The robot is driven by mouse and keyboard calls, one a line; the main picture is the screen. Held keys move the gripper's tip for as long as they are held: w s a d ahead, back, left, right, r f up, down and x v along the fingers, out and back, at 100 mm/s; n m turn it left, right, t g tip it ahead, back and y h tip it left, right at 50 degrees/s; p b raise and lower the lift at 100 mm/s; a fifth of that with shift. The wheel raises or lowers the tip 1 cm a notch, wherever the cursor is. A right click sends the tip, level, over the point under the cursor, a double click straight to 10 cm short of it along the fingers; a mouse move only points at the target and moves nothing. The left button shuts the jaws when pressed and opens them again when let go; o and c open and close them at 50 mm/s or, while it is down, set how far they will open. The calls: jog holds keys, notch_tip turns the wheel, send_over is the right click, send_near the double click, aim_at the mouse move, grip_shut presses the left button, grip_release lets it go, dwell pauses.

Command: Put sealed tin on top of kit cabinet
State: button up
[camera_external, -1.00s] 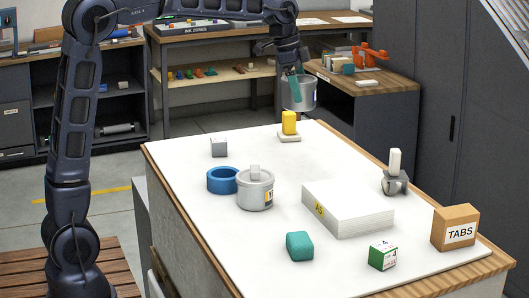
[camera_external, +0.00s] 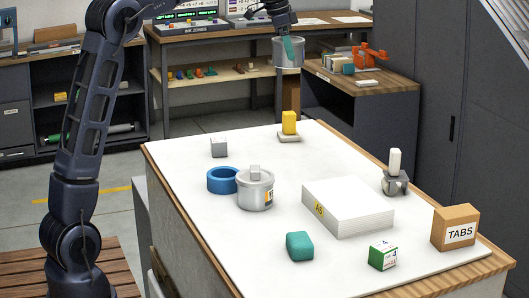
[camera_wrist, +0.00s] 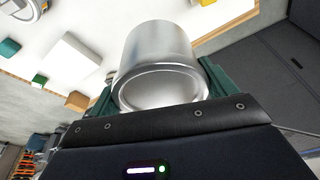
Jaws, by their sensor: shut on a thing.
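My gripper (camera_external: 289,46) is shut on a grey metal tin (camera_external: 287,60), held roughly upright in the air beyond the far end of the white table. In the wrist view the tin (camera_wrist: 157,60) sits between the teal fingers, with its round, rimmed end facing the camera. A low dark cabinet with a wooden top (camera_external: 385,88), likely the kit cabinet, stands at the back right. In the external picture the tin overlaps the area by its left edge; they look apart. The tin's depth relative to it is hard to tell.
On the white table (camera_external: 270,240) stand another grey tin (camera_external: 256,190), a blue ring (camera_external: 222,180), a white block (camera_external: 347,208) and a TABS box (camera_external: 455,228). Books (camera_external: 337,62) and an orange object (camera_external: 370,56) occupy the cabinet top's back; its front holds a small white block (camera_external: 367,83).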

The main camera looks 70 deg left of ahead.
jog(key=s+a+n+y, duration=0.1)
jog(key=s+a+n, duration=0.1)
jog(key=a, duration=1.2)
jog(key=s+a+n, duration=0.2)
jog(key=a, duration=1.3)
jog(key=s+a+f+n, duration=0.1)
jog(key=s+a, duration=0.4)
jog(key=a, duration=0.3)
jog(key=s+a+f+n, duration=0.1)
jog(key=s+a, duration=0.4)
jog(key=a, duration=0.3)
jog(key=s+a+f+n+y, duration=0.1)
jog(key=s+a, duration=0.5)
jog(key=a, duration=0.3)
jog(key=shift+n, duration=0.4)
notch_tip(320, 180, down, 51)
jog(key=shift+s+f, duration=0.1)
jog(key=shift+f, duration=0.1)
jog(key=shift+c, duration=0.2)
jog(key=shift+f, duration=0.15)
jog(key=o, duration=1.2)
jog(key=shift+o, duration=0.2)
